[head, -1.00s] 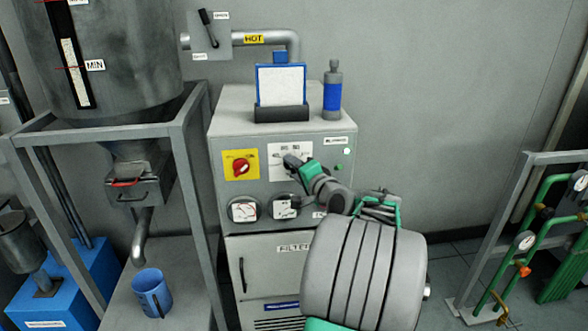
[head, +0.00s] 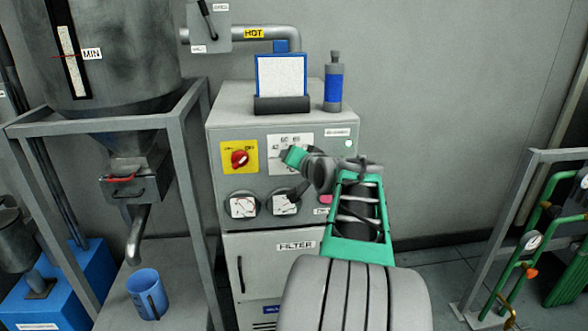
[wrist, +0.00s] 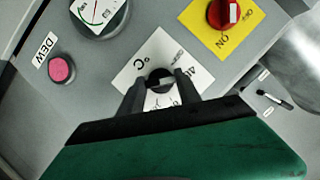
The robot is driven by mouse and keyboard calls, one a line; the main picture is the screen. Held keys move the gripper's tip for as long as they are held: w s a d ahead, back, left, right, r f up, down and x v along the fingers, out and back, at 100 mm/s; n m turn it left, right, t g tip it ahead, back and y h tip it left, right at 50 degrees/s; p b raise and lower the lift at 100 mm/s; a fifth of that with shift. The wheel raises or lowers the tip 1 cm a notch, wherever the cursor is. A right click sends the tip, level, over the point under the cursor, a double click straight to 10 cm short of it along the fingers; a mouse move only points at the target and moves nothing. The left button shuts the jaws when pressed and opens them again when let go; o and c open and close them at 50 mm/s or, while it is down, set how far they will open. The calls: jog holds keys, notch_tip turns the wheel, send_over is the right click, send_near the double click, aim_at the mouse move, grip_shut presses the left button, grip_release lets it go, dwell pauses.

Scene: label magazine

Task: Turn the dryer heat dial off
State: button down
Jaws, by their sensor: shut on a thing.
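The dryer (head: 250,105) is a grey cabinet. Its heat dial (wrist: 160,75) is a small dark knob on a white °C plate (wrist: 138,72) with printed numbers; the plate also shows in the head view (head: 299,139). My gripper (wrist: 161,92) is shut on the dial, one dark finger on each side. In the head view my gripper (head: 282,158) covers the dial, so its pointer setting cannot be read there. In the wrist view a light mark shows on the knob, but its exact setting is unclear.
A red rotary switch (head: 239,159) on a yellow plate is left of the dial. Two gauges (head: 243,205) are below, and a pink DEW button (wrist: 61,67) is near them. A blue-framed panel (head: 281,77) and a bottle (head: 333,85) stand on top.

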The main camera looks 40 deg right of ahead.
jog(key=shift+w+a+f+n+g+h+b, duration=0.1)
jog(key=shift+n+g+h+b, duration=0.65)
jog(key=shift+n+b, duration=1.05)
jog(key=shift+w+a+n+g+h+b, duration=0.1)
jog(key=shift+n+g+h+b, duration=0.7)
jog(key=shift+b, duration=1.6)
jog(key=shift+s+n, duration=0.1)
jog(key=shift+n, duration=0.4)
jog(key=c, duration=0.8)
grip_release()
jog(key=shift+c, duration=0.2)
jog(key=v, duration=0.7)
jog(key=shift+s+a+b, duration=0.2)
jog(key=shift+s+b, duration=0.1)
jog(key=shift+b, duration=0.05)
jog(key=shift+a, duration=0.1)
